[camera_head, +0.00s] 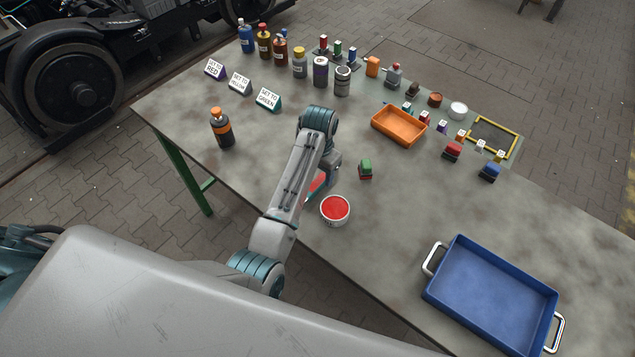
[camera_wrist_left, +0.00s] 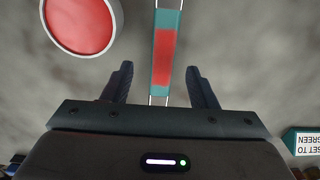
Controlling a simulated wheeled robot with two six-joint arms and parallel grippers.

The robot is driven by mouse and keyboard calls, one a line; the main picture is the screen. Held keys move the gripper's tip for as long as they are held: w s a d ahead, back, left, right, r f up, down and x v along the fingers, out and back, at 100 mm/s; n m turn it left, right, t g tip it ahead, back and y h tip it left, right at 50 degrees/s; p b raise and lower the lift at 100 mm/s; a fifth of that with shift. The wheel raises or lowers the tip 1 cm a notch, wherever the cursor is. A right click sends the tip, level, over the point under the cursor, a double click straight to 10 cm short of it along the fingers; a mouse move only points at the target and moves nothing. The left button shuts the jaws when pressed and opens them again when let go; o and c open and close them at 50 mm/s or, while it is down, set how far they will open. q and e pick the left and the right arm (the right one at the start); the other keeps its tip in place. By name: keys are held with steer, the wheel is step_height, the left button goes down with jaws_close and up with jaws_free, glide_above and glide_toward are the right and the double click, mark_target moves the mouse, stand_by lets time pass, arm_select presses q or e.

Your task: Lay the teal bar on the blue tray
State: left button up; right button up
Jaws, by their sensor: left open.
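The teal bar (camera_wrist_left: 165,50) lies on the table in the left wrist view. My left gripper (camera_head: 322,192) is low over the table by the bar. In the wrist view its two fingers (camera_wrist_left: 163,82) are open, one on each side of the bar, with gaps to it. The blue tray (camera_head: 456,240) is empty and stands at the right with a metal handle at each end.
An orange tray (camera_head: 398,125), bottles and sign cards (camera_head: 268,99) are farther back. The table between the paint tub and blue tray is clear.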

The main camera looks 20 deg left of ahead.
mark_target(318, 182)
arm_select(q)
steer(key=f+p, duration=0.1)
steer(key=f, duration=0.2)
steer(key=shift+a+f+p, duration=0.2)
steer(key=shift+f+p, duration=0.05)
steer(key=shift+p, duration=0.15)
steer(key=shift+f, duration=0.5)
jaws_close()
